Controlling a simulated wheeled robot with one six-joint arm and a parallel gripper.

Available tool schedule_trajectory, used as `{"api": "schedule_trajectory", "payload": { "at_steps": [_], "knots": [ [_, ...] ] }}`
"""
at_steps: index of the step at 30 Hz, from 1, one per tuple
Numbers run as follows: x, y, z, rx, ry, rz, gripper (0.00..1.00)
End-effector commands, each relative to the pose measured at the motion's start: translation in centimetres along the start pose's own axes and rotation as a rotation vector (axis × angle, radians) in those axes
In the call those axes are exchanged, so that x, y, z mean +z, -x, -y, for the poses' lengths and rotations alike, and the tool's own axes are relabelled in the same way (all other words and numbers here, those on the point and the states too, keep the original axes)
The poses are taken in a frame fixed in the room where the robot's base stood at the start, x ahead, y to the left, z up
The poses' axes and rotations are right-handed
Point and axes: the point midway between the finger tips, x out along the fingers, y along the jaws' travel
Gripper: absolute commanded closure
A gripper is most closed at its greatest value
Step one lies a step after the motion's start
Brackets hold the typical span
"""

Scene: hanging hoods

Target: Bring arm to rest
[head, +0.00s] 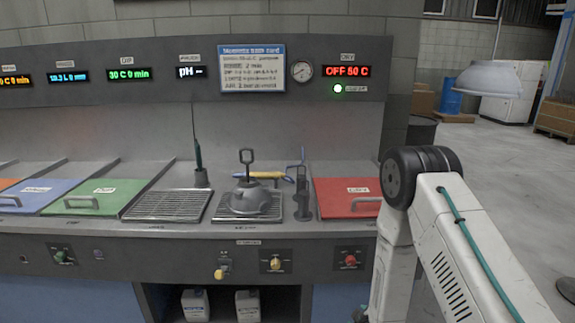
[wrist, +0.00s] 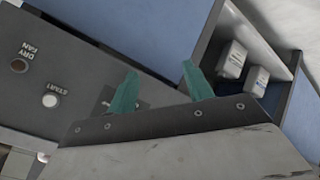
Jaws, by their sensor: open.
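My arm (head: 445,245) rises at the right of the head view, with its dark elbow joint level with the counter's right end and one link running down in front of the station. My gripper is not clearly visible in the head view. In the wrist view my gripper (wrist: 160,90) shows two green fingers spread apart with nothing between them. It is in front of the station's lower front, facing the control panel (wrist: 75,75) and the open shelf. Whether it touches the panel cannot be told.
A grey hood part (head: 248,198) with a hook handle sits on a grate. Red (head: 345,190), green (head: 95,190) and blue (head: 30,188) lids cover tanks. White jugs (head: 195,304) stand in the lower shelf. Another hood (head: 488,80) hangs at upper right. Floor at right is open.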

Motion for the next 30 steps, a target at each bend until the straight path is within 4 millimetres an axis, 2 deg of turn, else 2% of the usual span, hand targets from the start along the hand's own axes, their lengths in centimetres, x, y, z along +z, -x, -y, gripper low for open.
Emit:
{"api": "schedule_trajectory", "payload": {
  "at_steps": [5,11,21,30],
  "knots": [
    [-0.3,4.3,-0.4,-0.206,-0.182,0.234,0.49],
    [-1.9,12.2,-2.3,-0.351,-0.351,0.480,0.49],
    [-4.7,28.0,-6.2,-0.446,-0.548,0.791,0.49],
    [-5.9,41.8,-8.6,-0.443,-0.663,0.953,0.49]
  ]
}}
